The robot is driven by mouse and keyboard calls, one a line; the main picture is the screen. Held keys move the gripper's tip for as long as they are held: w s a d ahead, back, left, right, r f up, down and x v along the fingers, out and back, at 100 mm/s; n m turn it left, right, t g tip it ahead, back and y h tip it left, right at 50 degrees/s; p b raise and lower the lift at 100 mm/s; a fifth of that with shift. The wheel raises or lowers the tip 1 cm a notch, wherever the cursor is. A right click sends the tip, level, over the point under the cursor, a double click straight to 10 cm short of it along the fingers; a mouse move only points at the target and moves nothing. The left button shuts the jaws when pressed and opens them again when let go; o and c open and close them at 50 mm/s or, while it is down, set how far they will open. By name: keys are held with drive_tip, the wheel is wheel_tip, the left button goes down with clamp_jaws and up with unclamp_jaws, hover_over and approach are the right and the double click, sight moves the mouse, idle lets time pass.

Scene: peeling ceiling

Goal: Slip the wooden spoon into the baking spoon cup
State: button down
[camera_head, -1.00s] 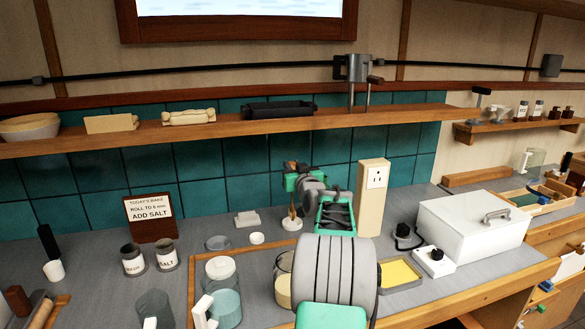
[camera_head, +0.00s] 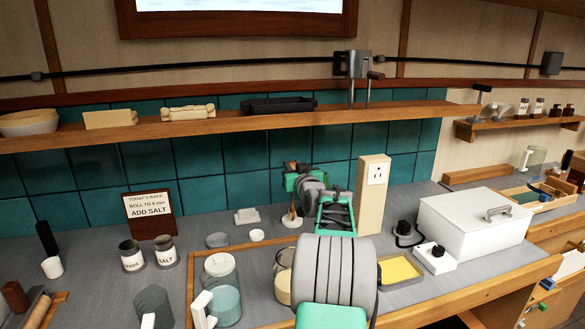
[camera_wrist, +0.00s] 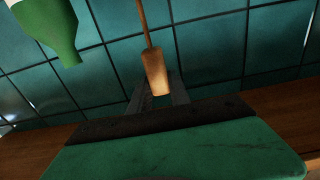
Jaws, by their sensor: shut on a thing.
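My gripper (camera_head: 291,180) is above the counter, in front of the teal tiles. It is shut on the wooden spoon (camera_wrist: 155,72), whose thick wooden end sits at the fingertips in the wrist view. A thin shaft runs from that end to the top edge of the picture. In the head view a narrow tan part of the spoon (camera_head: 292,208) hangs below the gripper; the arm hides much of the rest. A small white round thing (camera_head: 291,222) shows just under it. I cannot tell which vessel is the baking spoon cup.
A clear jar (camera_head: 224,296) is at the front, and a white box (camera_head: 470,228) stands right. A tall beige outlet post (camera_head: 373,200) is close right of the gripper. The shelf (camera_head: 220,126) runs above.

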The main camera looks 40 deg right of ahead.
drive_tip(key=shift+f+b, duration=0.55)
drive_tip(key=shift+b, duration=0.05)
drive_tip(key=c, duration=1.1)
unclamp_jaws()
drive_tip(key=shift+c, duration=0.2)
drive_tip(key=s+a+r, duration=0.3)
drive_tip(key=s+r, duration=0.1)
drive_tip(key=s, duration=0.2)
drive_tip(key=shift+s+a+b, duration=0.35)
drive_tip(key=shift+a+b, duration=0.05)
